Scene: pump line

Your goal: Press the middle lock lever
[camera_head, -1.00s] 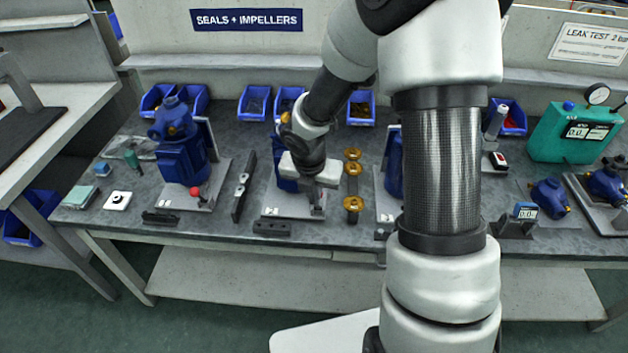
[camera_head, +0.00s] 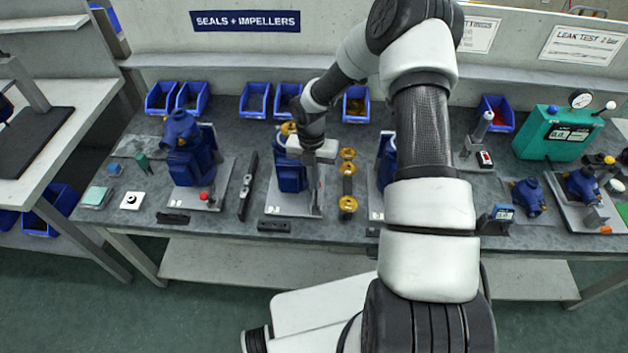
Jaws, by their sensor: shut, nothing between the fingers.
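The middle station has a blue pump (camera_head: 291,178) on a pale base plate (camera_head: 285,203). My gripper (camera_head: 316,211) is shut and empty, fingers pointing down at the right side of this pump, over or at the right front part of the plate. The middle lock lever cannot be made out; my fingers may cover it. The left station has a blue pump (camera_head: 192,165) and a lever with a red knob (camera_head: 204,196) at its front right. The right station's blue pump (camera_head: 387,160) is largely hidden by my arm. Whether my fingertips touch anything cannot be told.
A dark bar (camera_head: 247,187) lies left of the middle plate, and a strip with several gold rings (camera_head: 348,183) stands close to its right. A small black block (camera_head: 274,226) lies in front. Blue bins (camera_head: 255,99) line the back.

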